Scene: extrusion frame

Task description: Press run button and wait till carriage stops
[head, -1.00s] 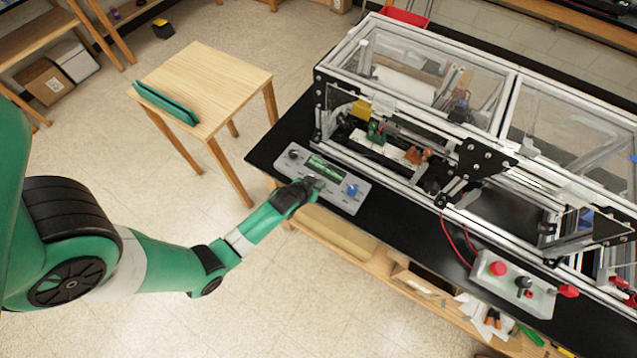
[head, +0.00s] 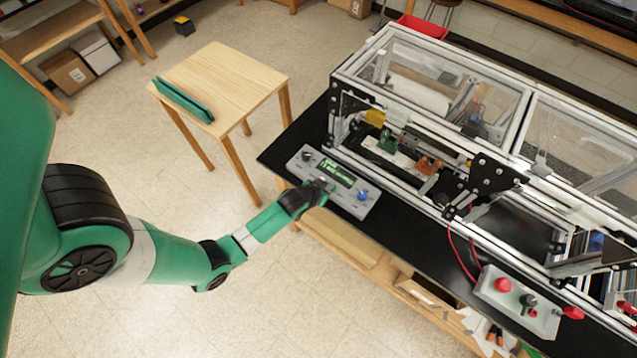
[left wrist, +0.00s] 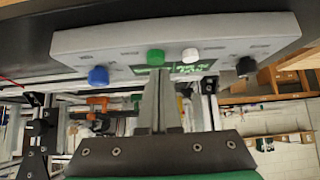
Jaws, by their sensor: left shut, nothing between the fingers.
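The grey control panel (head: 337,205) lies on the black bench top in front of the extrusion frame. It has a small display (head: 333,170) with green text, a black knob (head: 307,156) and a blue knob (head: 363,195). In the left wrist view the panel appears upside down, with a green button (left wrist: 156,57) and a white button (left wrist: 190,55) between the knobs. My left gripper (head: 321,186) is shut and empty, its tips at the green button. I cannot tell whether they touch it. Orange parts (head: 429,165) show inside the frame; I cannot tell which part is the carriage.
The extrusion frame (head: 398,200) with clear covers fills the right side. A second control box (head: 515,300) with a red button sits at the bench's front right, with red wires. A wooden table (head: 232,80) with a green item stands left, with clear floor around it.

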